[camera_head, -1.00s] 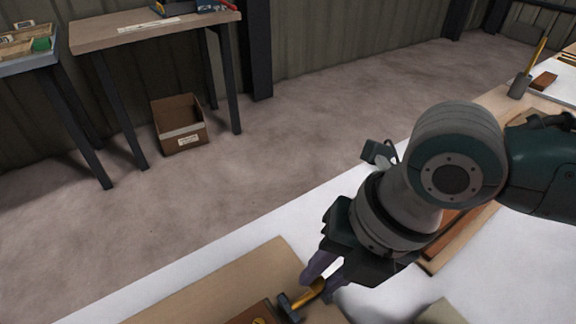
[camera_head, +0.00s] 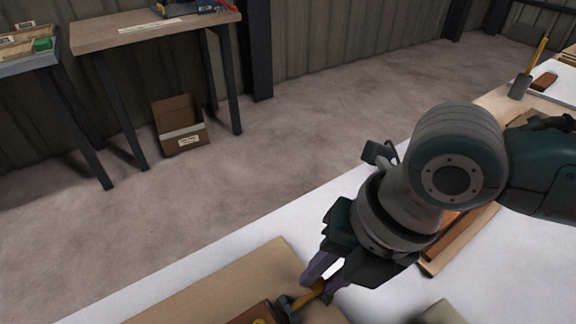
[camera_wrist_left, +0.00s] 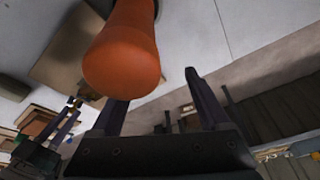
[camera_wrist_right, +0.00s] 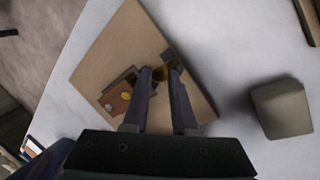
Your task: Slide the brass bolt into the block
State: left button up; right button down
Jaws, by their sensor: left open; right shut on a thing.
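My right gripper (camera_head: 322,280) is shut on the brass bolt (camera_head: 315,291), just above a tan board. The bolt's lower-left end is at a dark fitting (camera_head: 290,308) beside the brown block (camera_head: 245,316); I cannot tell whether it is inside. The block, cut off by the bottom edge, bears a round brass disc. In the right wrist view the bolt (camera_wrist_right: 160,73) is between the fingertips, and the block (camera_wrist_right: 117,101) lies left of them, partly hidden. My left gripper (camera_wrist_left: 158,92) is open and empty in its wrist view, not visible in the head view.
The tan board (camera_head: 215,290) lies on a white bench top. A grey-brown block (camera_wrist_right: 281,108) stands right of it. A large orange rounded thing (camera_wrist_left: 122,55) is close to the left wrist camera. A cardboard box (camera_head: 181,125) is on the floor beneath a wooden table.

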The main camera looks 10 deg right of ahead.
aim_at(288, 305)
jog(key=shift+a, duration=0.1)
jog(key=shift+s+a+r, duration=0.1)
jog(key=shift+s+a, duration=0.05)
jog(key=shift+a, duration=0.15)
jog(key=shift+s+a+p, duration=0.25)
jog(key=shift+a+p, duration=0.05)
jog(key=shift+a, duration=0.3)
jog(key=shift+s+a+p, duration=0.2)
jog(key=shift+a+p, duration=0.05)
jog(key=shift+a, duration=0.3)
jog(key=c, duration=0.7)
grip_release()
